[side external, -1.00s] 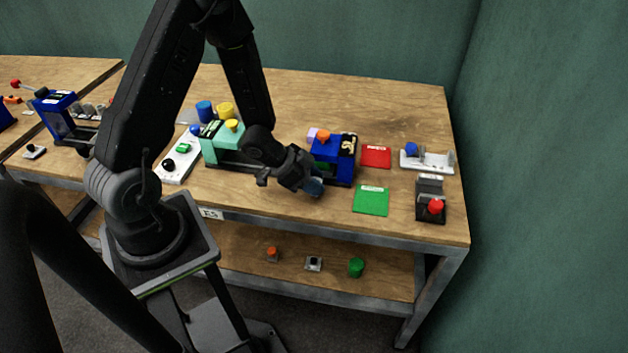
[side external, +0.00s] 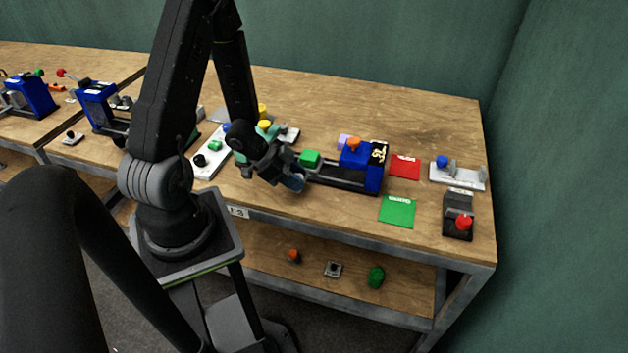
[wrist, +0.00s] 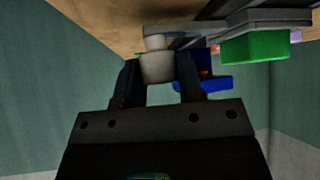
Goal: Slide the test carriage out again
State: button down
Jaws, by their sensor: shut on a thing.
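The blue press (side external: 357,162) with an orange knob on top stands near the middle of the table in the side view. A grey carriage (wrist: 262,17) extends out of its left side, bearing a green block (side external: 310,158). The green block also shows in the wrist view (wrist: 255,47), with the blue press (wrist: 210,84) behind. My gripper (side external: 293,182) is at the carriage's outer end, left of the press. In the wrist view, its two fingers are shut on a pale round handle (wrist: 156,67) joined to the carriage. The handle is hidden in the side view.
A teal press (side external: 266,130) stands close behind my gripper. A red mat (side external: 405,167) and a green mat (side external: 397,211) lie right of the blue press. A red-button box (side external: 458,214) and a white fixture (side external: 457,174) stand at the right edge.

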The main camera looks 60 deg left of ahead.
jog(key=shift+s+a, duration=0.15)
jog(key=c, duration=0.7)
grip_release()
jog(key=shift+c, duration=0.2)
jog(key=shift+r, duration=0.1)
jog(key=v, duration=1.3)
jog(key=shift+s+a+r, duration=0.15)
jog(key=shift+s+r, duration=0.05)
